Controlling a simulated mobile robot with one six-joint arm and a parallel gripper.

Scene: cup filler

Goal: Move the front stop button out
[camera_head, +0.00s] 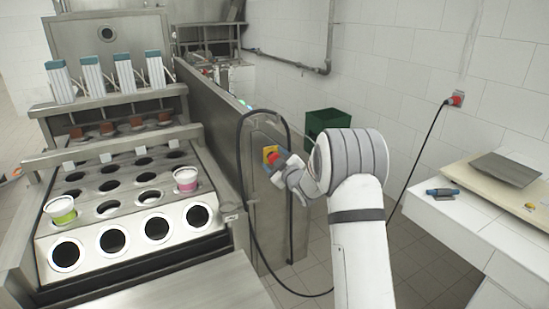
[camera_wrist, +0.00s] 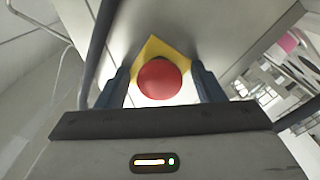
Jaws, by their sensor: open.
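The front stop button (camera_wrist: 160,79) is a round red knob on a yellow plate, fixed to the grey metal side of the cup filler. In the wrist view it sits between the two dark fingers of my open gripper (camera_wrist: 162,88), with a gap visible on each side. In the head view my gripper (camera_head: 281,166) is at the side panel, close in front of the button, whose red shows beside the yellow plate (camera_head: 269,152). The exact depth between fingertips and button cannot be told.
A black cable (camera_head: 239,165) loops around the panel near my gripper and runs to the floor. The cup tray (camera_head: 130,207) holds two cups, green (camera_head: 60,209) and pink (camera_head: 186,179). A white table (camera_head: 465,215) stands right, and a green crate (camera_head: 327,121) behind my arm.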

